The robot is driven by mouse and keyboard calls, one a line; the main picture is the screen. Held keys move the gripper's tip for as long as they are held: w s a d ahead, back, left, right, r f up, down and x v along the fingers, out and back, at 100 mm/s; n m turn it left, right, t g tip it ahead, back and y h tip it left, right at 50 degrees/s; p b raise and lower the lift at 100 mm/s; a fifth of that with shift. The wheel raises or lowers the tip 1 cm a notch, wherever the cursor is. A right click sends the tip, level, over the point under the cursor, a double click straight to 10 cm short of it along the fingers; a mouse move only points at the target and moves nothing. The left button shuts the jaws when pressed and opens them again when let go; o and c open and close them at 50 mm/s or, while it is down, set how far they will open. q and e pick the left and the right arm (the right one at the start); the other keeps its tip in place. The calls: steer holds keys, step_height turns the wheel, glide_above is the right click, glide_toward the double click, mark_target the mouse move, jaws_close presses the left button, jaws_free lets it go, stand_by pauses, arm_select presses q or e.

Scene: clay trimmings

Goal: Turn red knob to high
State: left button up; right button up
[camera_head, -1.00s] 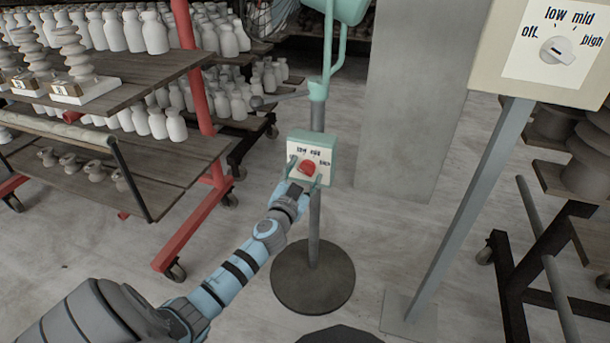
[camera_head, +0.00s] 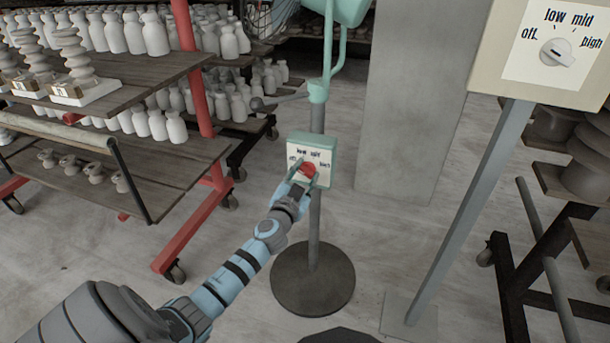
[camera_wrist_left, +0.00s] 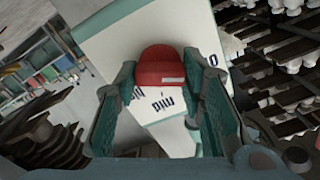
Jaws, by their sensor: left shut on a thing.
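A red knob (camera_head: 309,169) sits on the white face of a green-edged control box (camera_head: 325,154) on a pole. The face carries labels, with "low" and "mid" above the knob and "high" to its right. My left gripper (camera_head: 305,175) is shut on the red knob, one finger on each side. In the left wrist view, the red knob (camera_wrist_left: 166,66) fills the space between the fingers, with a short white mark near the "mid" label. Its exact pointing is unclear, since a finger hides part of the dial. My right gripper is not in view.
A second control box (camera_head: 490,60) with a white knob stands on a slanted post at right. A shelf rack (camera_head: 120,170) with red posts and pale bottles is at left. A grey pillar (camera_head: 405,110) stands behind. The floor around the round pole base (camera_head: 312,280) is clear.

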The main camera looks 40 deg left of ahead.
arm_select(q)
steer(key=m, duration=0.7)
steer(key=m+p, duration=0.1)
steer(key=m, duration=0.4)
steer(key=shift+m, duration=1.2)
steer(key=shift+m+p, duration=0.4)
steer(key=shift+m, duration=0.5)
steer(key=m, duration=0.3)
steer(key=shift+f+m+p, duration=0.1)
steer(key=shift+m+p, duration=0.2)
steer(key=m, duration=0.3)
steer(key=shift+m, duration=0.3)
steer(key=shift+m+p, duration=0.5)
steer(key=shift+m, duration=0.9)
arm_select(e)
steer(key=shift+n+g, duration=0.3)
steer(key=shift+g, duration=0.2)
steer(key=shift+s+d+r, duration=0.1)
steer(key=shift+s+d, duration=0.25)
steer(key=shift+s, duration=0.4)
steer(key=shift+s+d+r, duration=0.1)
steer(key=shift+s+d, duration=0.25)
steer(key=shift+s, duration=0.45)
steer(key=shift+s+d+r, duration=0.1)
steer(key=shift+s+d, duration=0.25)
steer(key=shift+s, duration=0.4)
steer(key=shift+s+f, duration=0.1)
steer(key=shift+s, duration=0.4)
